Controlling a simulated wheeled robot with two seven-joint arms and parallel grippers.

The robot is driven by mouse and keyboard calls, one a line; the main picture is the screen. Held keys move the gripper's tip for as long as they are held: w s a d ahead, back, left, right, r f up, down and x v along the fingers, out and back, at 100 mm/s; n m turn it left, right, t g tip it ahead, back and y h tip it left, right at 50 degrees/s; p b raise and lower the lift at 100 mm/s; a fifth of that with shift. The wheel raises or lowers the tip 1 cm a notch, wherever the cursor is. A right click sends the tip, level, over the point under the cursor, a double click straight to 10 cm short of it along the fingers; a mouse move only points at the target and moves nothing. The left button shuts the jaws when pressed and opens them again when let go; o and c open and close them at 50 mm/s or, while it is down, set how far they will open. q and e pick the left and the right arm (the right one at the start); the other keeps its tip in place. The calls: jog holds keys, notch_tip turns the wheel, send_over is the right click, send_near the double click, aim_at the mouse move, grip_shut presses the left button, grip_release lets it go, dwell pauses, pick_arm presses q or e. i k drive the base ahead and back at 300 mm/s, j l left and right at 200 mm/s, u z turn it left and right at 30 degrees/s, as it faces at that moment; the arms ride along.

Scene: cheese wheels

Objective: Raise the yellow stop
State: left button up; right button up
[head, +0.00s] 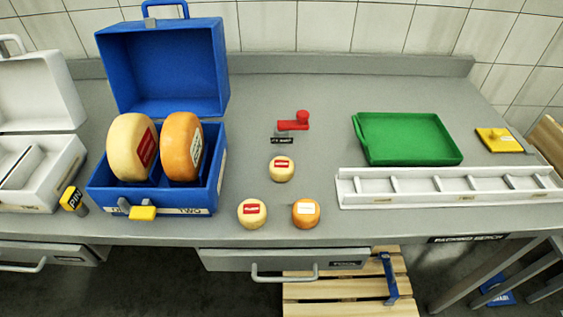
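A yellow plate (497,140) with a small knob or rod on top lies flat on the bench at the far right, beyond the green tray. It looks like the yellow stop, but its label is too small to read. Other yellow parts are a latch (143,213) on the front of the blue case and a tag (73,199) beside the white case. Neither of my grippers shows in the head view.
A blue open case (214,170) holds two large cheese wheels. A white open case (40,150) stands left. Small cheeses (282,169) and a red lever (293,122) are mid-bench. A white slotted rack (450,187) lies before the green tray (408,138).

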aim_at(497, 140)
jog(key=z, duration=1.45)
jog(key=i+l+u, duration=0.1)
jog(key=i+l, duration=0.25)
jog(key=l, duration=0.25)
jog(key=i+l+u, duration=0.15)
jog(key=l, duration=0.15)
jog(key=i+l, duration=0.15)
jog(key=l, duration=0.2)
jog(key=u, duration=0.05)
